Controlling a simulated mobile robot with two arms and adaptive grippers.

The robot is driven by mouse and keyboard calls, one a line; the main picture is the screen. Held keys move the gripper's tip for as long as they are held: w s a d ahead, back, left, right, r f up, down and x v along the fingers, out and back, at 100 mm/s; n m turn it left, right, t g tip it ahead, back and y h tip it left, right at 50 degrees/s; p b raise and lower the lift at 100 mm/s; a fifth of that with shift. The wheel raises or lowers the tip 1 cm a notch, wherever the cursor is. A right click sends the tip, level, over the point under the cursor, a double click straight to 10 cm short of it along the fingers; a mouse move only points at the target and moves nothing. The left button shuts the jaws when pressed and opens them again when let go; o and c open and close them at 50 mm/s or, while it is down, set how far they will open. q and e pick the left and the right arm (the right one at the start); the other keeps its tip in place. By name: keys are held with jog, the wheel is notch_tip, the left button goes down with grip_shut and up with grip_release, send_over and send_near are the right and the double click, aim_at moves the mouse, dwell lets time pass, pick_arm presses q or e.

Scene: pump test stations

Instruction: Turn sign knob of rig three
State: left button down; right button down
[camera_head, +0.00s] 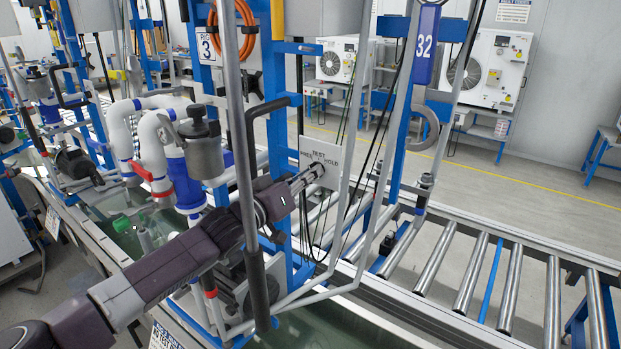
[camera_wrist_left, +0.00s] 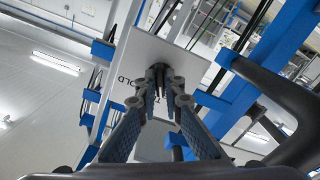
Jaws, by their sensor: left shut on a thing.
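The sign plate (camera_head: 329,163) of rig three carries the words "TEST" and "HOLD" and is mounted on the blue frame. Its dark knob (camera_wrist_left: 158,72) sits in the middle of the plate in the left wrist view. My left gripper (camera_head: 314,171) reaches the plate from the left, and its fingertips (camera_wrist_left: 166,86) are closed around the knob. The fingers hide most of the knob in the head view. A sign with the number 3 (camera_head: 207,45) hangs on the rig at upper left. My right gripper is not seen.
Grey upright poles and a black handle bar (camera_head: 256,180) stand close around my left arm. White and blue pipes (camera_head: 155,140) and a grey pump canister (camera_head: 200,145) are at left. A roller conveyor (camera_head: 470,277) runs to the right. A blue "32" sign (camera_head: 426,45) hangs at upper right.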

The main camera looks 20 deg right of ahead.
pick_arm(q)
jog(key=shift+f+m+b, duration=0.1)
jog(key=shift+m+b, duration=0.25)
jog(key=shift+m, duration=6.95)
jog(key=c, duration=2.1)
grip_release()
jog(key=shift+a, duration=0.1)
jog(key=shift+s, duration=0.1)
